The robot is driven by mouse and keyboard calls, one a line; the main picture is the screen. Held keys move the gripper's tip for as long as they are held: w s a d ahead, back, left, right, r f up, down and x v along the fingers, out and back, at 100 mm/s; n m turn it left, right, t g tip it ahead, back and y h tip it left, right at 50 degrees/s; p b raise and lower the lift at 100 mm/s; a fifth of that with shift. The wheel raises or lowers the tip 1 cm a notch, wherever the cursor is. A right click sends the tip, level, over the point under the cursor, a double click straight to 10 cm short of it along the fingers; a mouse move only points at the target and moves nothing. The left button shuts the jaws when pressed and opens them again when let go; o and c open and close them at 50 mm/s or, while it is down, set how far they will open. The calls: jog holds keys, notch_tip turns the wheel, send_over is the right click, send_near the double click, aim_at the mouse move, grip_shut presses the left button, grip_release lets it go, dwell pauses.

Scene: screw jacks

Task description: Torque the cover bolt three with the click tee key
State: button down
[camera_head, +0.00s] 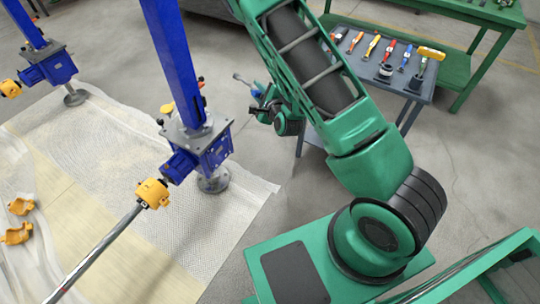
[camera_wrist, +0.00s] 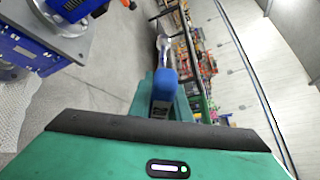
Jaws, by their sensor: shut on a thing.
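My gripper (camera_head: 264,106) is shut on a tool with a blue handle and a silver shaft (camera_head: 241,79), which I take to be the click tee key. In the wrist view the tool's blue part (camera_wrist: 165,80) stands up between the green fingers, with its silver end beyond. The nearer blue screw jack (camera_head: 205,147) stands to the left of my gripper in the head view, apart from the tool. Part of a blue jack housing (camera_wrist: 30,40) shows at the upper left of the wrist view. The individual cover bolts are too small to tell apart.
A grey tool table (camera_head: 400,84) with several coloured hand tools stands behind my arm. A green bench (camera_head: 450,70) is beyond it. A second blue jack (camera_head: 50,68) stands far left. Orange coupling parts (camera_head: 18,233) lie on the mat (camera_head: 110,150). Open floor lies between mat and table.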

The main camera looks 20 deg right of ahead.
jog(key=w+d+f+n+y, duration=0.1)
jog(key=w+f, duration=0.1)
jog(key=f, duration=0.6)
jog(key=w+f+y, duration=0.1)
jog(key=w+f, duration=0.2)
jog(key=f, duration=0.6)
jog(key=s+f+n+g+y, duration=0.1)
jog(key=s+f, duration=0.2)
jog(key=f, duration=0.7)
jog(key=s+f+n+y, duration=0.1)
jog(key=s+f, duration=0.1)
jog(key=f, duration=0.7)
jog(key=w+a+n+t, duration=0.4)
jog(key=w+n, duration=0.1)
jog(key=n, duration=0.3)
jog(key=shift+w+a+r+n, duration=0.25)
jog(key=shift+n, duration=0.05)
